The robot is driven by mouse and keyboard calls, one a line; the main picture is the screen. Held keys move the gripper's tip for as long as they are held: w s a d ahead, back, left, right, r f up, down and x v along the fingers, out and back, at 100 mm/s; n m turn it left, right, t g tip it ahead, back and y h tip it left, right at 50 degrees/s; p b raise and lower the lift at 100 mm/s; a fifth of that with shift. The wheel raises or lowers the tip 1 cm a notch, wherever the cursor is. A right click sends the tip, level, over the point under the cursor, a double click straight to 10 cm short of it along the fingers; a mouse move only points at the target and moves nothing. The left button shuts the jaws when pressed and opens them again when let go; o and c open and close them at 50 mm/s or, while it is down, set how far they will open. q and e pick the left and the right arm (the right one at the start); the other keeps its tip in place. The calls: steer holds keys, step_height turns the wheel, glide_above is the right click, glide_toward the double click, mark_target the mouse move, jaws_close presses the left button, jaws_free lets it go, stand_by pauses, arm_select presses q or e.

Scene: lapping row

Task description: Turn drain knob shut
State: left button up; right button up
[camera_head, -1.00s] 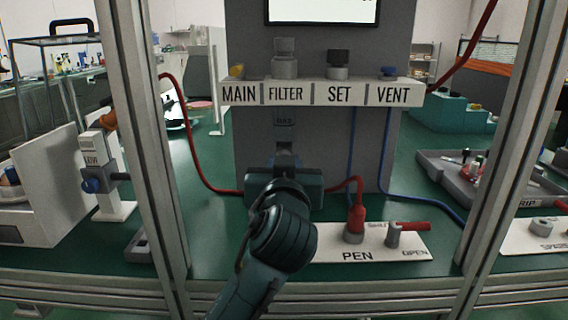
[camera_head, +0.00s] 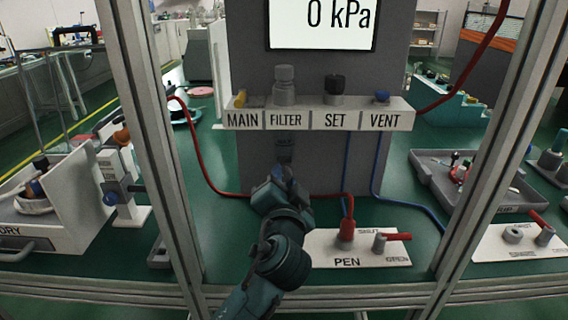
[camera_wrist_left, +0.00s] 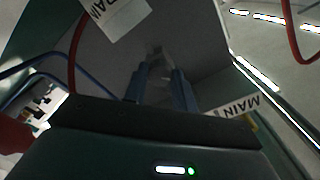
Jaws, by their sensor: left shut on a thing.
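My left gripper (camera_head: 283,174) is at the grey column's front, below the FILTER label, and its own body hides most of what it holds. In the left wrist view its two blue fingers (camera_wrist_left: 160,82) are closed around a small grey knob (camera_wrist_left: 155,58), which is dim and mostly hidden. A white label (camera_wrist_left: 117,14) reading "RAIN", partly cut off, is near the knob in that view. The knob's exact angle cannot be told. My right gripper is in neither view.
A shelf (camera_head: 318,119) labelled MAIN, FILTER, SET and VENT sits above the gripper. A display (camera_head: 322,24) reads 0 kPa. Red (camera_head: 207,170) and blue hoses run nearby. Metal frame posts (camera_head: 150,130) flank the opening.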

arm_select(q)
steer(key=m+p, duration=0.7)
steer(key=m, duration=0.1)
steer(key=shift+r+p, duration=0.15)
steer(key=shift+p, duration=0.15)
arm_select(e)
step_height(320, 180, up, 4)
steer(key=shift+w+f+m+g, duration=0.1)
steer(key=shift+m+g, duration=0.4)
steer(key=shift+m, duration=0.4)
arm_select(q)
steer(key=shift+m, duration=0.4)
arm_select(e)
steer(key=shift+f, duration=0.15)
arm_select(q)
steer(key=o, duration=1)
